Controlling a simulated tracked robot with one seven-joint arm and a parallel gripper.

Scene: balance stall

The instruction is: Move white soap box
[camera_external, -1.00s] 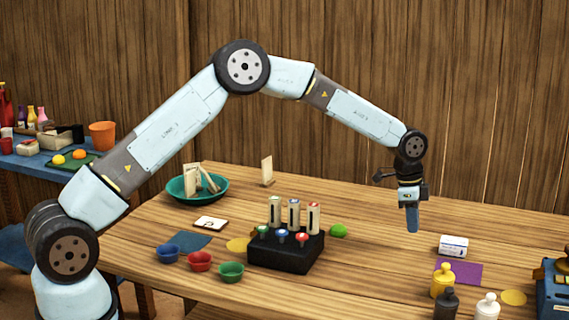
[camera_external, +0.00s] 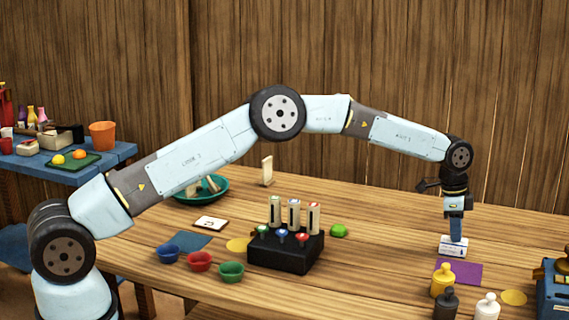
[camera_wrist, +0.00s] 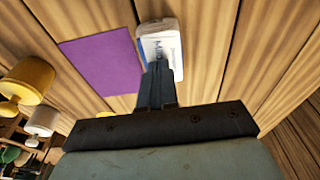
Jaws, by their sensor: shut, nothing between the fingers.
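The white soap box (camera_external: 446,247) lies on the wooden table just behind the purple mat (camera_external: 460,273) in the external view. My gripper (camera_external: 456,240) points straight down over the box, its shut fingers overlapping the box in the picture. In the wrist view the soap box (camera_wrist: 160,40) shows beyond the shut fingertips (camera_wrist: 158,68), with blue print on its top. The purple mat (camera_wrist: 103,62) is to its left there. I cannot tell whether the fingertips touch the box.
A yellow bottle (camera_external: 443,280), a black bottle (camera_external: 446,302) and a white bottle (camera_external: 487,307) stand in front of the mat. A blue device (camera_external: 554,290) is at the right edge. A black block with pegs (camera_external: 286,250) stands mid-table. Table right of the box is clear.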

